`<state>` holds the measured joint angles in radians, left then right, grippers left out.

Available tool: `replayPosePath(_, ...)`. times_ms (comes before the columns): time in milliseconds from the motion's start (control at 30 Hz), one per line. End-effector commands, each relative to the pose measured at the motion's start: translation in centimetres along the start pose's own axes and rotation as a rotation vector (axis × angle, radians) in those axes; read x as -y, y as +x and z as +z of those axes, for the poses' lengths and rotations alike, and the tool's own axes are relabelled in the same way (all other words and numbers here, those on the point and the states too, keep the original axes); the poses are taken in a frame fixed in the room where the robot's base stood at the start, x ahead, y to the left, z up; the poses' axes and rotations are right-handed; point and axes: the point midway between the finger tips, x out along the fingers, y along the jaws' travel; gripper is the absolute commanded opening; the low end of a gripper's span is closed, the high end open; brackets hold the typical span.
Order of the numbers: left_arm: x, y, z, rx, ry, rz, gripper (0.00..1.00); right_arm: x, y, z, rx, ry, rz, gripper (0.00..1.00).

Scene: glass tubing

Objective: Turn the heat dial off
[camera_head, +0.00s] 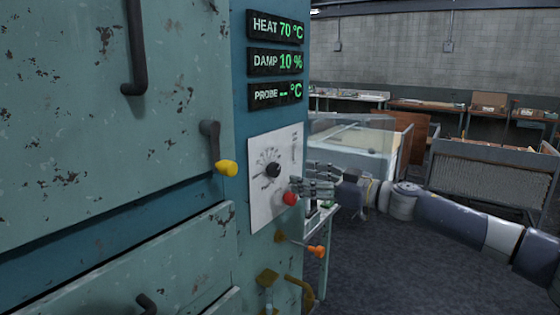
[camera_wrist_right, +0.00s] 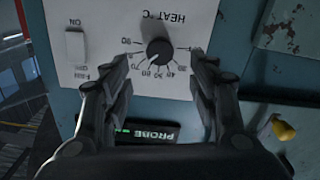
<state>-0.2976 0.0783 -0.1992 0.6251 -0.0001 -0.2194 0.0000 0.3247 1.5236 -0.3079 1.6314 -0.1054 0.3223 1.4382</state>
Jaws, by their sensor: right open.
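The heat dial (camera_head: 273,170) is a round black knob on a white panel (camera_head: 262,205) on the teal cabinet. In the right wrist view the dial (camera_wrist_right: 159,52) appears upside down, with a ring of numbers and a white pointer mark toward the 70 side. My left gripper is not in view.
A white rocker switch (camera_wrist_right: 76,45) labelled ON is on the panel.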

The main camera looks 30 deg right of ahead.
Motion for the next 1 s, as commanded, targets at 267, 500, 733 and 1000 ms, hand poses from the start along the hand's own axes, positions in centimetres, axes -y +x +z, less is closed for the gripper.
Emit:
replayPosePath(267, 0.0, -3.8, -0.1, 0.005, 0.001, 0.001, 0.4, -0.4, 2.1, -0.7, -0.007, 0.005, 0.009, 0.54)
replayPosePath(500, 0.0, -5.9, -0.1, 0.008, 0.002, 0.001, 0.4, -0.2, 5.1, -0.5, -0.005, 0.004, 0.006, 0.54)
replayPosePath(733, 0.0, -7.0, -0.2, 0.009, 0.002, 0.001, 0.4, -0.1, 7.7, -0.2, -0.003, 0.002, 0.005, 0.54)
replayPosePath(1000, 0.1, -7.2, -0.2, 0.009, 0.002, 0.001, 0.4, 0.0, 8.6, 0.1, 0.0, 0.001, 0.004, 0.54)
